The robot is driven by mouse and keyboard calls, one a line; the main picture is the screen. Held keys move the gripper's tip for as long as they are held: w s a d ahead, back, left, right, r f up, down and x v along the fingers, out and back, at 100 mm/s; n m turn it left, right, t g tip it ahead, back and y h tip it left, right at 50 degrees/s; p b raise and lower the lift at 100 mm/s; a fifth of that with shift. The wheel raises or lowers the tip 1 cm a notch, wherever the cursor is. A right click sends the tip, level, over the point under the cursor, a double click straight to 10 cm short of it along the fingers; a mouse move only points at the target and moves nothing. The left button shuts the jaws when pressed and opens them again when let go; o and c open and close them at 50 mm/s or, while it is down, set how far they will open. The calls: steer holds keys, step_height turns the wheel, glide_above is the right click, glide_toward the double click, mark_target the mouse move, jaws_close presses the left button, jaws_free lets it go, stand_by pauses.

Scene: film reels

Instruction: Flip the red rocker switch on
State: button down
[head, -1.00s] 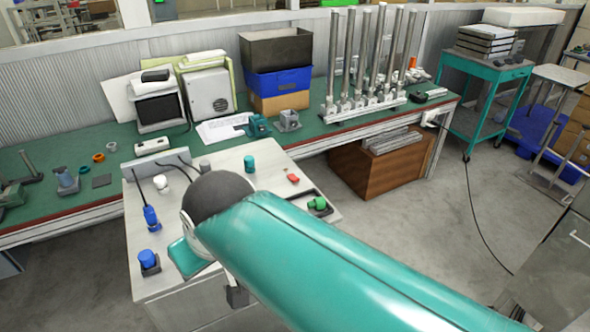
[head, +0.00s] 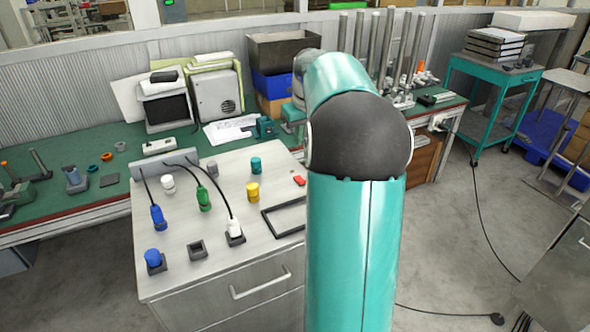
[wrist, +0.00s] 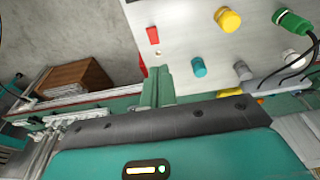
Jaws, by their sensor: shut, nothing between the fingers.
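A small red block (head: 299,180), which looks like the rocker switch, sits near the right edge of the white cabinet top, just left of my arm in the head view. The red switch (wrist: 153,35) also shows at the upper middle of the wrist view. Its on or off position is too small to tell. My gripper (wrist: 156,72) is shut and empty, its teal fingers pointing toward the switch with a visible gap in the picture. A tiny pale spot lies between them. My arm hides the fingers in the head view.
The cabinet top (head: 225,258) carries a yellow knob (head: 253,192), a teal cylinder (head: 256,163), a white plug (head: 234,229), a green plug (head: 203,198) and a blue plug (head: 158,217) with cables. A black frame (head: 268,224) lies near the switch. A green bench (head: 110,190) stands behind.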

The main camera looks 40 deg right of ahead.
steer(key=shift+s+d+f, duration=0.1)
steer(key=shift+d+f, duration=0.2)
steer(key=shift+d, duration=0.55)
glide_above(301, 180)
steer(key=f, duration=1.2)
steer(key=shift+s+f, duration=0.25)
steer(key=shift+s, duration=0.05)
steer(key=shift+f, duration=0.6)
steer(key=shift+s, duration=0.1)
